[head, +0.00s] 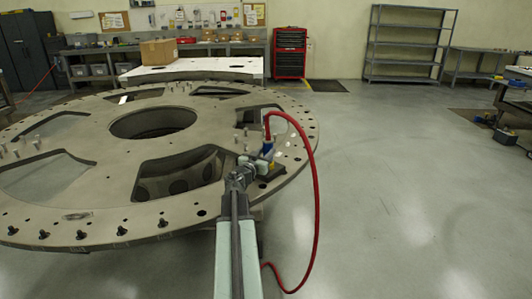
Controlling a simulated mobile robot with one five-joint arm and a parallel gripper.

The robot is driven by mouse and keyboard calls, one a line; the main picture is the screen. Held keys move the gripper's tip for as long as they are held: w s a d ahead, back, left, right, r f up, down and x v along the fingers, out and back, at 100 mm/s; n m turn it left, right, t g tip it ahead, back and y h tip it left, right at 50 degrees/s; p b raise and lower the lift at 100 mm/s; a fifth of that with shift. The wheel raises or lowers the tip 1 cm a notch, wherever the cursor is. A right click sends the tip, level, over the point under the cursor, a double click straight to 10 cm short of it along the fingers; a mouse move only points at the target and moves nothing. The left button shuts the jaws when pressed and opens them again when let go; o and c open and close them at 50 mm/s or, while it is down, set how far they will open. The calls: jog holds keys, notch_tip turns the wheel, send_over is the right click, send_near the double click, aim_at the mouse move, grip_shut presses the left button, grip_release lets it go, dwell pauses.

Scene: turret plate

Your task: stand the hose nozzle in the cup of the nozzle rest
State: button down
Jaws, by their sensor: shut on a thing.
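The hose nozzle (267,149) shows as a small blue piece with the red hose (316,190) leaving its top. It looks roughly upright. My gripper (262,158) is at the nozzle and shut on it, over the right front part of the turret plate (120,193). A dark block (272,171) just below and right of the gripper appears to be the nozzle rest. Its cup and the nozzle's lower end are hidden by my gripper, so I cannot tell whether the nozzle is in the cup or above it.
The hose arches right past the plate's edge and drops to the floor. The plate has large openings, bolts and pegs (82,234). A cardboard box (158,51), a red tool cabinet (290,52) and shelving (408,45) stand at the back.

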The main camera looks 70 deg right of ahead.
jog(key=shift+f+b, duration=0.6)
jog(key=shift+f, duration=0.05)
dwell(0.3)
jog(key=c, duration=0.9)
grip_release()
jog(key=shift+c, duration=0.2)
jog(key=a, duration=0.7)
jog(key=shift+w+a, duration=0.3)
jog(key=shift+a, duration=0.1)
